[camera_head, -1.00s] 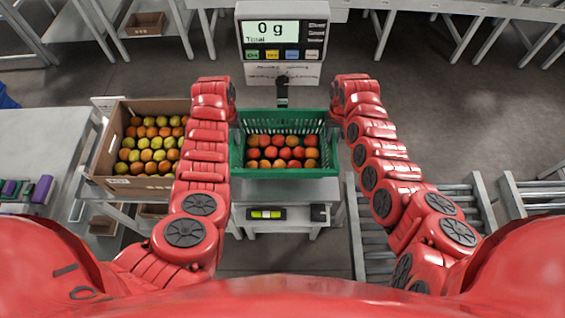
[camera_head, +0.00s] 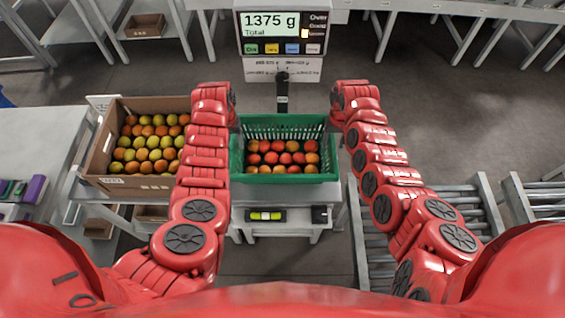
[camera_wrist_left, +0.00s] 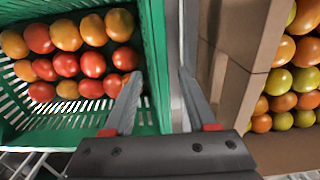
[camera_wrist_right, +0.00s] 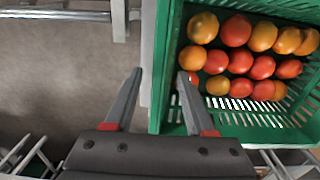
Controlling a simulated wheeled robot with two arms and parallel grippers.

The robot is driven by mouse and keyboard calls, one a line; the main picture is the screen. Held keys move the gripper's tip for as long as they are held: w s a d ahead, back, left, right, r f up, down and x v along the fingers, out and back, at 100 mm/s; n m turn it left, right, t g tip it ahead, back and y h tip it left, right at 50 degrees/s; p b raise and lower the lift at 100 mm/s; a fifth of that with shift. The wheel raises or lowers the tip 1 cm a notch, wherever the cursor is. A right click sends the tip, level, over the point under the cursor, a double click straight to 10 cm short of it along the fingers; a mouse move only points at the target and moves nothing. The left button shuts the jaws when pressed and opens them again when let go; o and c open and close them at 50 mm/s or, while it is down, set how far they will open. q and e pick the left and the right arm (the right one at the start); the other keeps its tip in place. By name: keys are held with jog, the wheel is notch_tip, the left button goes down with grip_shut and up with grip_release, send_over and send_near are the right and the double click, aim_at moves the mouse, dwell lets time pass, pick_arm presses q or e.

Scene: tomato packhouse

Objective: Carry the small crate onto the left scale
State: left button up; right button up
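The small green crate (camera_head: 285,178), filled with red and orange tomatoes, sits level on a scale whose display (camera_head: 270,26) reads 1375 g; the crate hides the weighing surface. My left gripper (camera_head: 233,112) is at the crate's left side. In the left wrist view its fingers (camera_wrist_left: 160,102) are apart, one inside and one outside the crate wall (camera_wrist_left: 160,60). My right gripper (camera_head: 334,112) is at the right side. In the right wrist view its fingers (camera_wrist_right: 158,102) are also apart, straddling the wall (camera_wrist_right: 166,60), with gaps visible.
A cardboard box (camera_head: 99,155) of mixed tomatoes stands close to the left of the crate, beside my left arm. A roller conveyor (camera_head: 478,215) is at the right. A grey table (camera_head: 40,135) is at the far left. Open floor lies at the back right.

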pick_arm(q)
notch_tip(320, 180, up, 12)
pick_arm(e)
notch_tip(320, 180, up, 12)
dwell(0.9)
dwell(0.4)
